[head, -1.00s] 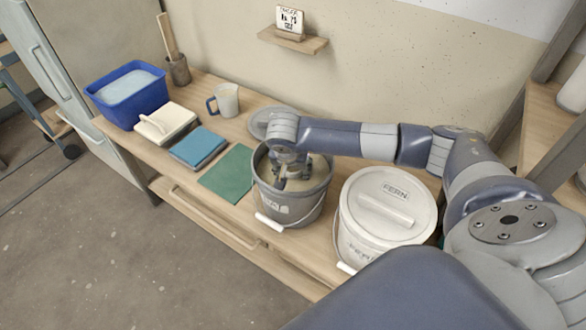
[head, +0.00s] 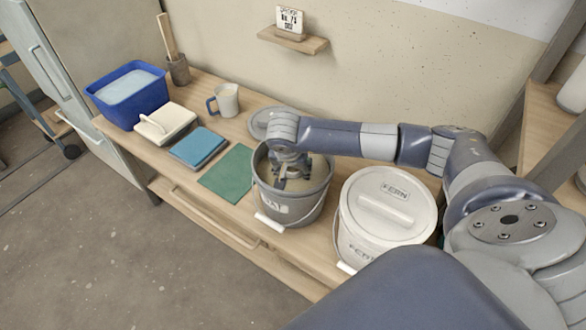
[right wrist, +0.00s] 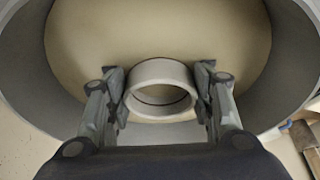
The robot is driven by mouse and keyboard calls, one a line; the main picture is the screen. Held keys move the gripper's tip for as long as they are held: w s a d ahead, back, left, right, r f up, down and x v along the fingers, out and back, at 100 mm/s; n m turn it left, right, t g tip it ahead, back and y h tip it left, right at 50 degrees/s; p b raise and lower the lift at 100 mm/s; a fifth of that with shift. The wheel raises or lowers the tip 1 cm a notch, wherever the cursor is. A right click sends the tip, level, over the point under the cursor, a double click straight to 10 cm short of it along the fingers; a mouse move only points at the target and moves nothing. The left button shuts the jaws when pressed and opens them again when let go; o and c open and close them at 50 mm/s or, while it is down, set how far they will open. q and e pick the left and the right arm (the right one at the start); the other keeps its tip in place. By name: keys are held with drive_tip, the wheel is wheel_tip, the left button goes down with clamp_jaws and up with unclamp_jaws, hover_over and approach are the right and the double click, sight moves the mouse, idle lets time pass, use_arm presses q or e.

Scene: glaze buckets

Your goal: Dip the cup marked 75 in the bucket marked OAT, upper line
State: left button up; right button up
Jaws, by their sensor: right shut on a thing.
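The dark grey bucket (head: 292,209) stands open on the bench, and its front label is only partly readable, ending in "AT". Beige glaze (right wrist: 160,35) fills its inside in the right wrist view. My right gripper (head: 285,181) reaches down inside the bucket's rim. In the right wrist view its two fingers (right wrist: 160,95) are shut on a pale round cup (right wrist: 158,72), seen from above over the glaze. The cup's mark does not show. I cannot tell how deep the cup sits or see any line on it. My left gripper is out of view.
A white lidded bucket marked FERN (head: 386,215) stands close to the right. A grey lid (head: 262,122) lies behind the bucket. To the left are a green mat (head: 226,174), blue cloth (head: 198,147), mug (head: 228,99) and blue basin (head: 127,92). A shelf (head: 293,40) holds a small card.

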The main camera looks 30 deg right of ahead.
wheel_tip(320, 180, up, 7)
drive_tip(key=p, duration=0.4)
drive_tip(key=shift+r, duration=0.2)
idle(1.7)
wheel_tip(320, 180, up, 8)
drive_tip(key=p, duration=0.4)
drive_tip(key=shift+f, duration=0.25)
